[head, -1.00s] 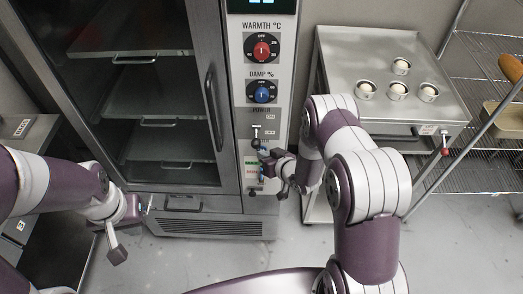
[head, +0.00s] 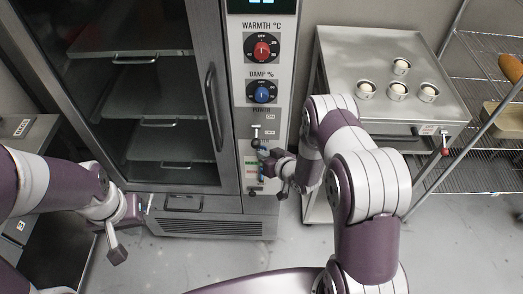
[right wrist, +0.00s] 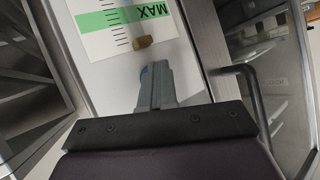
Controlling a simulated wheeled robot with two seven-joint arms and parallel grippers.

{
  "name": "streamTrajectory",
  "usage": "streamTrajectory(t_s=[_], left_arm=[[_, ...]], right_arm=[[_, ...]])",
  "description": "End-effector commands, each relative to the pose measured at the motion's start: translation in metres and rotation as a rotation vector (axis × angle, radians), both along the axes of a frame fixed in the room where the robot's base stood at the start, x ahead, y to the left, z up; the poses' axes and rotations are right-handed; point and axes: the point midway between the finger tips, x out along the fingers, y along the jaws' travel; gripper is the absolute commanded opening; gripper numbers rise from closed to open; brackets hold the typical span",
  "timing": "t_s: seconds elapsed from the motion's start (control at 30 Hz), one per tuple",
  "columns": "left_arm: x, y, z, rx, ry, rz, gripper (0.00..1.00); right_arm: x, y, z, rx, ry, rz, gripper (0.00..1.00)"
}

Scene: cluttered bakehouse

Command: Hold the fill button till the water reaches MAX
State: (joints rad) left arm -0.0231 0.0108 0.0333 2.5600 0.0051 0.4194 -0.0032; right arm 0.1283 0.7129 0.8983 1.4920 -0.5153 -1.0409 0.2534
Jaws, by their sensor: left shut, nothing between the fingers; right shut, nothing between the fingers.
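The level gauge (right wrist: 112,22) is a white plate with black ticks and a green MAX band (right wrist: 126,17), on the cabinet's control panel. In the head view the right gripper (head: 265,156) is at the lower panel beside the gauge (head: 251,168). My left gripper (head: 145,203) is shut and empty, low by the cabinet.
The panel also has a red warmth knob (head: 263,48), a blue damp knob (head: 262,93) and a power switch (head: 256,131). The glass-doored cabinet has a long handle (head: 211,105). A steel trolley (head: 345,60) with several small cups stands to the right.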

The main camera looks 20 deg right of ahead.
Motion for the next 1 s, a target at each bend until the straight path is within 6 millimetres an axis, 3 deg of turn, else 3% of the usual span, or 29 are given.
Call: streamTrajectory(t_s=[0.67, 1.0], left_arm=[[0.000, 0.000, 0.001, 0.000, 0.000, 0.000, 0.00], [0.000, 0.000, 0.005, 0.000, 0.000, 0.000, 0.00]], right_arm=[[0.000, 0.000, 0.001, 0.000, -0.002, -0.001, 0.00], [-0.017, 0.005, 0.000, 0.000, 0.000, 0.000, 0.00]])
